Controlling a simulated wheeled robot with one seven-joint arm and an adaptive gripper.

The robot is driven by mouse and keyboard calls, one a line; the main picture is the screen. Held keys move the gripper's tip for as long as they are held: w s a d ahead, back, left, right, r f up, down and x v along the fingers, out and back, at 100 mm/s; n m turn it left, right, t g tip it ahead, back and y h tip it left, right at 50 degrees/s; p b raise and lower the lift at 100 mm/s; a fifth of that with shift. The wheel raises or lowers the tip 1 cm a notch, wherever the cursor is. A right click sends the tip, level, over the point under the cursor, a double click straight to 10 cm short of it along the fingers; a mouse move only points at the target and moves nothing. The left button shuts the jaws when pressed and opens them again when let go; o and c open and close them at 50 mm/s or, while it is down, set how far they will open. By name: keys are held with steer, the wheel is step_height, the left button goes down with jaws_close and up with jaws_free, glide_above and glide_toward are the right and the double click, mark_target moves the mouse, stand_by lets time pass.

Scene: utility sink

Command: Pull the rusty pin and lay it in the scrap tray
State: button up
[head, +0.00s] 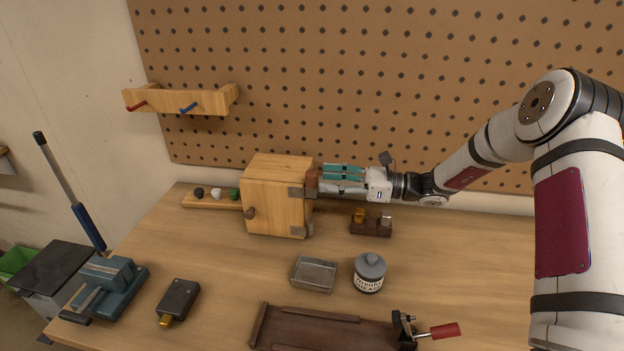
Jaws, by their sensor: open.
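A wooden box with a door (276,200) stands at the back of the bench. Metal hinges sit on its right front edge, one high and one low (301,231). A rusty brown pin head (311,181) shows at the upper hinge. My gripper (324,179) comes in level from the right, open, with its teal-backed fingers at the rusty head. I cannot tell whether the fingers touch it. The pin's shaft is hidden. A small grey metal tray (297,281), which looks like the scrap tray, lies empty in front of the box, below my gripper.
A grey-lidded jar (369,272) stands right of the metal tray. A small brown block holder (370,226) is under my wrist. A dark wooden tray with a red-handled clamp (430,333) lies in front. A vise (108,282) and dark box (178,298) are left. A pegboard rises behind.

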mark_target(312, 173)
steer(key=a, duration=0.1)
steer(key=a+p, duration=0.1)
steer(key=a, duration=0.1)
steer(key=w+a, duration=0.1)
steer(key=a, duration=0.1)
steer(key=shift+r, duration=0.35)
steer(key=shift+c, duration=0.3)
jaws_close()
